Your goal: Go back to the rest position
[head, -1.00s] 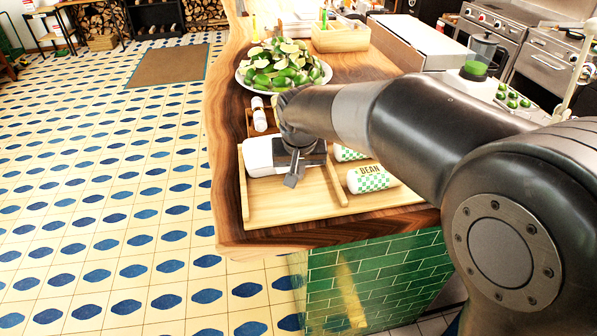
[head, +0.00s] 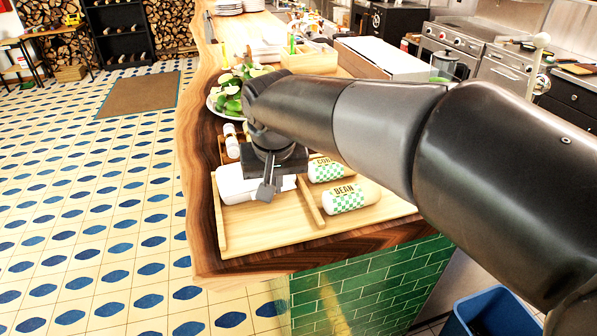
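My gripper (head: 268,190) points down over the left part of a wooden tray (head: 262,237) in the head view. It is dark grey and seen from the side, so the gap between its fingers does not show. I cannot tell whether the gripper touches the box. My arm reaches in from the right across the counter.
Two wraps, one labelled BEAN (head: 343,198), lie right of a tray divider. A blue bin (head: 497,312) stands on the floor at right. The left floor is open.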

